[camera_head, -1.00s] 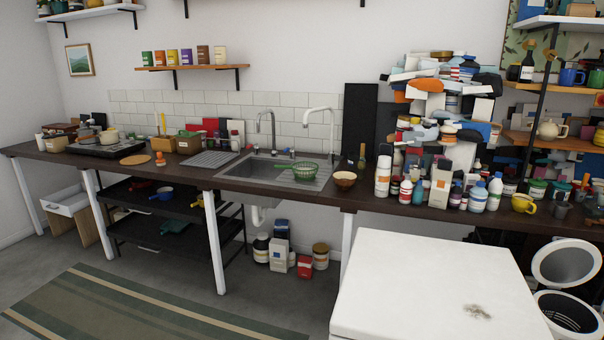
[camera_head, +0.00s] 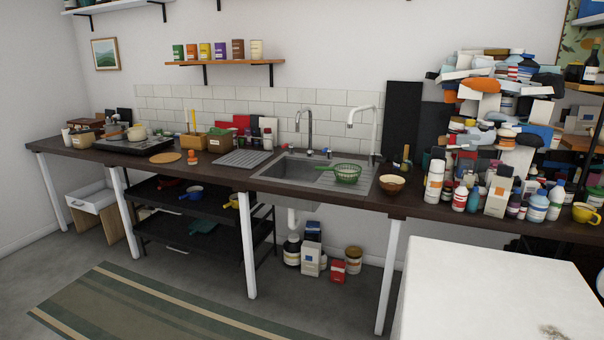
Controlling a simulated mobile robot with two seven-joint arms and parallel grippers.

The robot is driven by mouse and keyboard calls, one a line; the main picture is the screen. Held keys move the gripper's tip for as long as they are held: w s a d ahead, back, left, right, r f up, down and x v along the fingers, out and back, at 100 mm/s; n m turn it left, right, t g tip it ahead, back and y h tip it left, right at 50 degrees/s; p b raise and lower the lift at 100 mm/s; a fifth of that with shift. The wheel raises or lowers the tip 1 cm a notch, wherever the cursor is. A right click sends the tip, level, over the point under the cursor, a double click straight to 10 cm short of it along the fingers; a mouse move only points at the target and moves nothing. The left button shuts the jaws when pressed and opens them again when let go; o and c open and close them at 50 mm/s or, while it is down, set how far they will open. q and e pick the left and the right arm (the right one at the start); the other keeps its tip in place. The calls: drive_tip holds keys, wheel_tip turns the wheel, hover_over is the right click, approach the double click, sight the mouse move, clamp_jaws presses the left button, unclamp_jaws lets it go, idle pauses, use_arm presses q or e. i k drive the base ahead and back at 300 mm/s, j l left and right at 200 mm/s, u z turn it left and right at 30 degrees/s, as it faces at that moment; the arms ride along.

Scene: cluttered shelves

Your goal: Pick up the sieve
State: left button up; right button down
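A green sieve (camera_head: 347,173) with a round mesh bowl sits on the drainboard at the right part of the steel sink (camera_head: 290,171). Its handle points left, over the basin. A brown bowl (camera_head: 391,185) stands on the counter just to the right of it. Neither of my grippers shows in the head view.
A dark counter (camera_head: 330,194) runs along the wall on white legs. Several bottles and jars (camera_head: 461,199) crowd it right of the bowl. A white-topped block (camera_head: 480,285) stands in front at the right. The floor (camera_head: 330,312) by the striped rug (camera_head: 150,312) is clear.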

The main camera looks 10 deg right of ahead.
sight(345, 176)
drive_tip(key=i+j+u, duration=0.25)
drive_tip(key=i+j, duration=0.2)
drive_tip(key=i+j+u, duration=0.3)
drive_tip(key=i, duration=0.25)
drive_tip(key=i+l+z, duration=0.1)
drive_tip(key=i+z, duration=0.65)
drive_tip(key=z, duration=0.15)
drive_tip(key=i+j+z, duration=0.15)
drive_tip(key=i+z, duration=0.25)
